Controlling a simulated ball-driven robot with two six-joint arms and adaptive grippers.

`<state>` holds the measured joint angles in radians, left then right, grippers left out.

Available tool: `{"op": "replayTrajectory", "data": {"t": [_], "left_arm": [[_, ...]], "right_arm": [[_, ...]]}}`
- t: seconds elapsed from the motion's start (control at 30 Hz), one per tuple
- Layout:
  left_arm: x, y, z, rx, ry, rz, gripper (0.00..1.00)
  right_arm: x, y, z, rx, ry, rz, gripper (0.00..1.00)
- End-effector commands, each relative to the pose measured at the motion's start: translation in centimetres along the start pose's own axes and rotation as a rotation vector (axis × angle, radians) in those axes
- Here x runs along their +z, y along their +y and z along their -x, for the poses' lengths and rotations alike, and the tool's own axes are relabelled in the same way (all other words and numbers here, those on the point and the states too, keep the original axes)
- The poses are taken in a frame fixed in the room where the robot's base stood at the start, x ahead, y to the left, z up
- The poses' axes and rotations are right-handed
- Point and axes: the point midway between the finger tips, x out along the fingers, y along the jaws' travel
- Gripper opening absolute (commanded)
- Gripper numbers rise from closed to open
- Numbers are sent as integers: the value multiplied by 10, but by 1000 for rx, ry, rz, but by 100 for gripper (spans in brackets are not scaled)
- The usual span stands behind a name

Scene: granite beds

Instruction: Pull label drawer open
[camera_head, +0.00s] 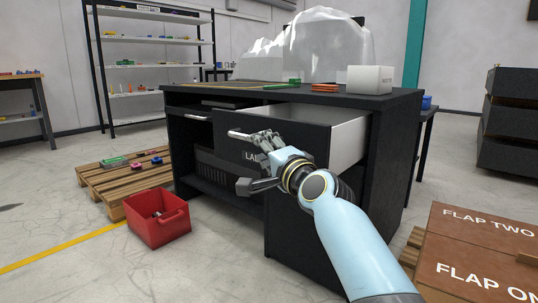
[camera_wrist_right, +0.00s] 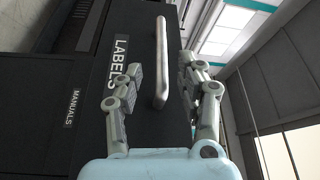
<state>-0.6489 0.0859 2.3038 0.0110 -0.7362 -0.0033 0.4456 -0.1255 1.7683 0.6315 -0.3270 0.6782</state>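The label drawer (camera_head: 305,137) stands out of the dark desk, and its pale grey side wall (camera_head: 350,138) shows. In the right wrist view, its black front carries the white word LABELS (camera_wrist_right: 121,62) beside a metal bar handle (camera_wrist_right: 161,60). In the head view, the handle (camera_head: 236,134) shows partly past my fingers. My right gripper (camera_head: 248,163) is at the drawer front with its fingers spread. In the right wrist view, the fingers of this gripper (camera_wrist_right: 160,70) lie either side of the handle, with gaps to it. My left gripper is not in view.
A front marked MANUALS (camera_wrist_right: 72,95) adjoins the drawer. A red bin (camera_head: 157,222) and a pallet (camera_head: 125,175) stand at left. Brown boxes (camera_head: 480,245) stand at right front. A white box (camera_head: 370,79) sits on the desktop. Floor left of the desk is partly clear.

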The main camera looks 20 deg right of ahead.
Motion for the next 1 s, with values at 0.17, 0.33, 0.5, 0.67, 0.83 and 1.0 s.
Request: {"op": "replayTrajectory", "data": {"t": [0.17,0.33,0.5,0.67,0.83,1.0], "left_arm": [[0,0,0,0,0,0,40],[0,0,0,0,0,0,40],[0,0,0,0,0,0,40],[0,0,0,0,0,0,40],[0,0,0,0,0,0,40],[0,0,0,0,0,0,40]], "right_arm": [[0,0,28,0,0,-1,38],[0,0,36,0,0,-1,38],[0,0,36,0,-1,-1,38],[2,7,40,13,-3,-3,38],[15,69,83,136,-24,-8,38],[34,155,191,366,-89,109,38]]}}
